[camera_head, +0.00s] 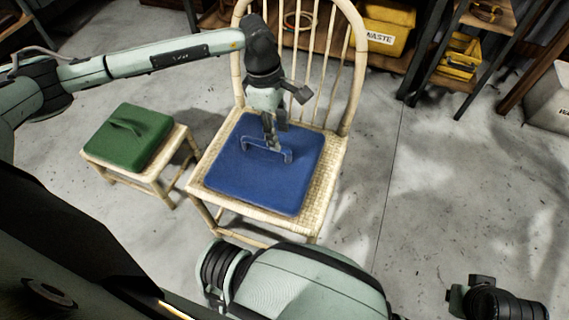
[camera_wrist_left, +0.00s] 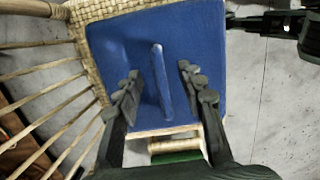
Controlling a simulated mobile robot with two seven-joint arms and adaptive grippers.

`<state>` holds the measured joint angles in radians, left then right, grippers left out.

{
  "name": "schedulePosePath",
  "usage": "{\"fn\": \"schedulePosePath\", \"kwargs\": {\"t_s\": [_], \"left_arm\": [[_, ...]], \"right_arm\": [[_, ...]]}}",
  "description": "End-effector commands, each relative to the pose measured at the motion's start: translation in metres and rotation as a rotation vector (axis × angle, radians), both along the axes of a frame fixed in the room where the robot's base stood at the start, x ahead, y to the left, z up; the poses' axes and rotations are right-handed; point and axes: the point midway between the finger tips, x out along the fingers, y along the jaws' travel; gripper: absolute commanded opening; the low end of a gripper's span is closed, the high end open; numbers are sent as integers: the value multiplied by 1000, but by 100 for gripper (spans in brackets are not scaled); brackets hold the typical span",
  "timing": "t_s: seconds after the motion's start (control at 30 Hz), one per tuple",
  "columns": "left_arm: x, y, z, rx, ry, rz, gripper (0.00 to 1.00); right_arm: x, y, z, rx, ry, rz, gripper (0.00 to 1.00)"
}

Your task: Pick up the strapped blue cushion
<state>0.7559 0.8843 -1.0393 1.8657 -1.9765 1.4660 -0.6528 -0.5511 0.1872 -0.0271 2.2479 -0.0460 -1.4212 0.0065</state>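The blue cushion (camera_head: 240,172) lies flat on the woven seat of a rattan chair. Its blue strap (camera_head: 262,150) stands up as a loop from the top, and it also shows in the left wrist view (camera_wrist_left: 161,85). My left gripper (camera_head: 272,142) points down over the cushion at the strap. In the left wrist view its two fingers (camera_wrist_left: 158,83) are apart, one on each side of the strap, with gaps visible. Part of my right arm (camera_head: 490,302) shows at the bottom right; its fingers are not clear.
The rattan chair (camera_head: 327,170) has a tall spindle back behind my left gripper. A green strapped cushion (camera_head: 128,138) sits on a low stool (camera_head: 160,174) to the left. A yellow waste bin (camera_head: 388,30) and shelving stand behind. The floor to the right is clear.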

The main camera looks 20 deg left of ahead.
Motion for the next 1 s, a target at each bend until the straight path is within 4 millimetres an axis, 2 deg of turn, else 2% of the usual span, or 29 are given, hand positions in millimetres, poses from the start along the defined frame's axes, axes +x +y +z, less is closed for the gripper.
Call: {"fn": "schedulePosePath", "kwargs": {"t_s": [0.03, 0.1, 0.2, 0.5, 0.7, 1.0], "left_arm": [[3, 18, 1, 63, -3, -10, 39], [4, 34, 1, 119, -3, -18, 39], [3, 42, -6, 150, 0, -21, 39], [0, 43, -42, 148, 2, -22, 39], [0, 43, -70, 145, 0, -21, 39], [0, 43, -75, 144, -2, -21, 39]], "right_arm": [[0, 0, 1, 0, -1, 0, 0], [1, 0, 3, 0, -6, 0, 0], [1, 0, 4, 0, -8, 0, 0], [4, 1, 5, 3, -14, -1, 0], [6, 0, -4, 3, -8, -2, 0], [7, 0, -2, 3, -12, -1, 0]]}}
